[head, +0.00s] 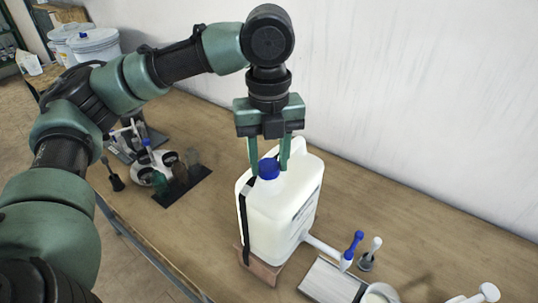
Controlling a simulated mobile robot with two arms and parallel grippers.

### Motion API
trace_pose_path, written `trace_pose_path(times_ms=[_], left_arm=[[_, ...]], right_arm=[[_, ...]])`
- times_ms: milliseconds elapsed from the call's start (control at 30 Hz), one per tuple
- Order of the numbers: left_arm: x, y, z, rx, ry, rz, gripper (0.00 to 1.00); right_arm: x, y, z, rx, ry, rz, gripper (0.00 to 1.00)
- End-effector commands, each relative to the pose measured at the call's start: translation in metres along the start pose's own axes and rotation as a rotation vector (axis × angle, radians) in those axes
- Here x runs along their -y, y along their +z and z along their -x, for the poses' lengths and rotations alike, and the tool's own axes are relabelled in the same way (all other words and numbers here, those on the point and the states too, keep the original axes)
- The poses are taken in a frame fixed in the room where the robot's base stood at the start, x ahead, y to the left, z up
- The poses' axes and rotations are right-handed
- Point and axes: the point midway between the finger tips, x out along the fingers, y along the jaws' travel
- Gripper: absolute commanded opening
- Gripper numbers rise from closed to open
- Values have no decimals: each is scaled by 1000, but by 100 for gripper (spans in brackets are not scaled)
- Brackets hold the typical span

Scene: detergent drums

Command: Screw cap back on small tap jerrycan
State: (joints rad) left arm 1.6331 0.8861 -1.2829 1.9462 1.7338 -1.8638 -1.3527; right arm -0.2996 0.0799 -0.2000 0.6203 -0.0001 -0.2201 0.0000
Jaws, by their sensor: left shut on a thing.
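The white jerrycan (272,213) stands upright on a small brown block (258,265) on the wooden bench, with a black strap (243,225) down its left side. A tap with a blue handle (354,242) is in front of its lower right. My left gripper (268,165) points straight down over the top of the jerrycan. Its two green fingers are shut on the blue cap (268,169), one on each side. The cap is at the jerrycan's neck; the neck itself is hidden, so I cannot tell how firmly it is seated. My right gripper is out of view.
A grey scale-like plate (331,281) and a small container (380,294) sit at the front right. Bottles on a dark mat (184,188) are to the left. White drums (95,46) stand far back. A wall runs behind the bench.

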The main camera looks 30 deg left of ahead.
Motion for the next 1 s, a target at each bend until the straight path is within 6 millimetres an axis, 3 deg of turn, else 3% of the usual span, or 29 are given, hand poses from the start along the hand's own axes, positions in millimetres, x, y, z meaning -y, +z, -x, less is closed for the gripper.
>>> trace_pose_path(times_ms=[1000], left_arm=[[0, 0, -4, 0, 0, 0, 0]], right_arm=[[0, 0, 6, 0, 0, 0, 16]])
